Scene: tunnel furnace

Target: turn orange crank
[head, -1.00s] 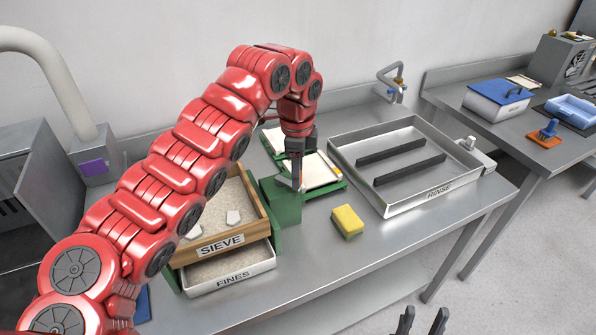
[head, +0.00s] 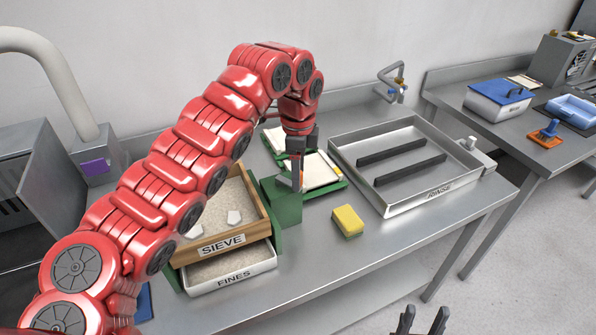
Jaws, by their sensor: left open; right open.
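A small bit of orange, apparently the crank (head: 301,179), shows at the fingertips of my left gripper (head: 297,182). Most of it is hidden by the fingers. My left gripper points down over the green housing (head: 283,205) at the right side of the sieve box. It is open, and I cannot tell whether its fingers touch the crank. The wooden sieve tray (head: 264,223), labelled SIEVE, holds sand and pale lumps. My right gripper (head: 422,320) is open and empty at the bottom edge, in front of the bench.
The FINES drawer (head: 232,279) sits below the sieve. A yellow sponge (head: 348,221) lies to the right of the green housing. The metal RINSE basin (head: 398,207) stands further right. Green-edged trays (head: 325,178) lie behind my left gripper. The front right bench top is clear.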

